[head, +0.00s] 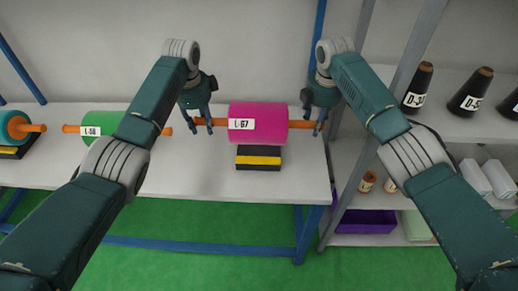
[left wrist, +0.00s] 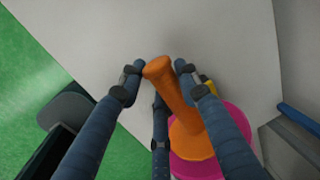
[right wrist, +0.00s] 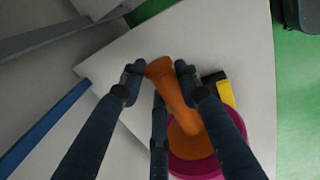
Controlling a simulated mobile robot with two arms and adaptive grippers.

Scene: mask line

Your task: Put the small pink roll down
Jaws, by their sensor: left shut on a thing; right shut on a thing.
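My left gripper (head: 203,124) is shut on the left shaft end, which also shows in the left wrist view (left wrist: 172,85). My right gripper (head: 313,126) is shut on the right shaft end, seen in the right wrist view (right wrist: 172,85). A black stand with a yellow stripe (head: 258,161) sits below the roll. I cannot tell whether roll and stand touch.
A green roll (head: 97,122) lies left, partly behind my left arm. A teal roll (head: 14,127) is at the far left by another black-and-yellow stand (head: 12,153). A shelf rack (head: 455,127) with dark cones (head: 417,88) and a purple bin (head: 367,221) stands right. The table front is clear.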

